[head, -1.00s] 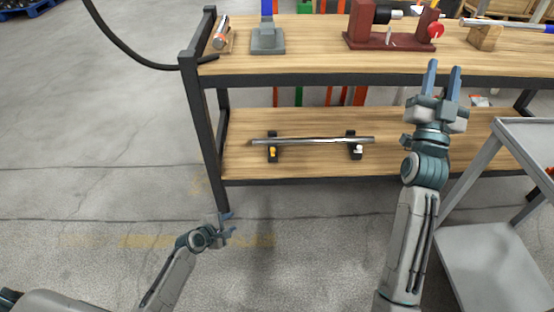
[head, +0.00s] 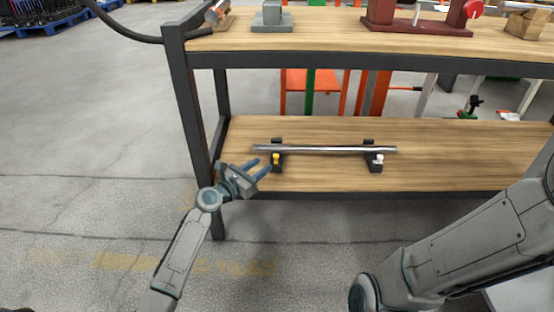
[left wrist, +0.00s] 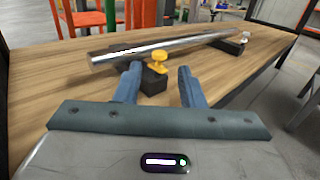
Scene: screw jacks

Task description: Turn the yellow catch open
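The yellow catch (head: 276,158) sits on the front of the left black holder (head: 277,167) on the lower shelf. It also shows in the left wrist view (left wrist: 158,58), just beyond and between my fingertips. A shiny metal rod (head: 325,149) rests across the two holders. The right holder (head: 375,166) has a white catch (head: 379,158). My left gripper (head: 264,168) is open and empty, with its fingers pointing at the yellow catch and apart from it. In the left wrist view my left gripper (left wrist: 160,74) has its fingers spread. My right gripper is not in view.
The lower wooden shelf (head: 450,155) is clear around the rod. A grey block (head: 271,16) and a red fixture (head: 420,22) stand on top.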

